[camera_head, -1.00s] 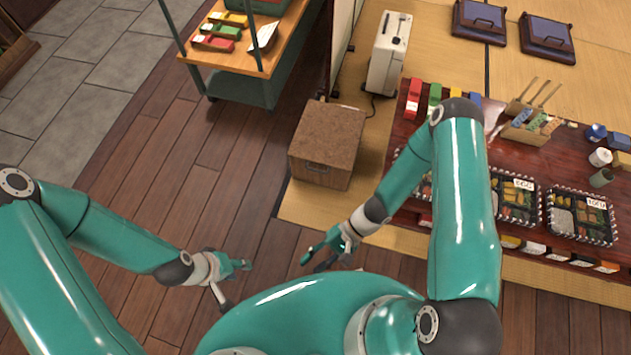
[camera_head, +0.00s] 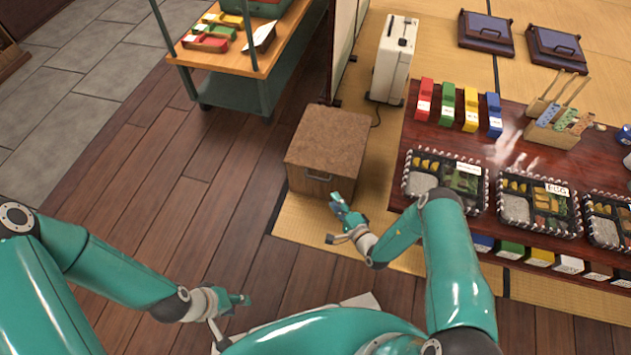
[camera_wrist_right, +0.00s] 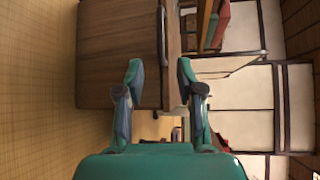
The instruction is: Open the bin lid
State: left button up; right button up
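The bin is a brown wooden box (camera_head: 310,182) with a flat speckled brown lid (camera_head: 330,137), which lies closed on top. A dark handle (camera_head: 318,177) is on its front face. My right gripper (camera_head: 333,217) is open and empty, just in front of the bin's lower right front and apart from it. In the right wrist view, the open fingers (camera_wrist_right: 160,88) point at the bin's wooden side (camera_wrist_right: 118,60), and the dark handle (camera_wrist_right: 162,35) shows beyond them. My left gripper (camera_head: 228,316) is open and empty over the floor at lower left.
A low table (camera_head: 495,146) with bento trays and coloured boxes stands to the right. A white appliance (camera_head: 394,62) is behind the bin, and a green cart (camera_head: 232,92) is at the back left. The wooden floor left of the bin is clear.

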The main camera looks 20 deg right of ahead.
aim_at(318, 179)
jog(key=b+x, duration=0.4)
jog(key=x, duration=0.7)
jog(key=shift+w+a+f, duration=0.1)
jog(key=shift+a+f, duration=0.05)
jog(key=shift+f, duration=0.05)
jog(key=shift+w+a+b, duration=0.1)
jog(key=shift+w+b, duration=0.2)
jog(key=shift+w, duration=0.2)
grip_shut()
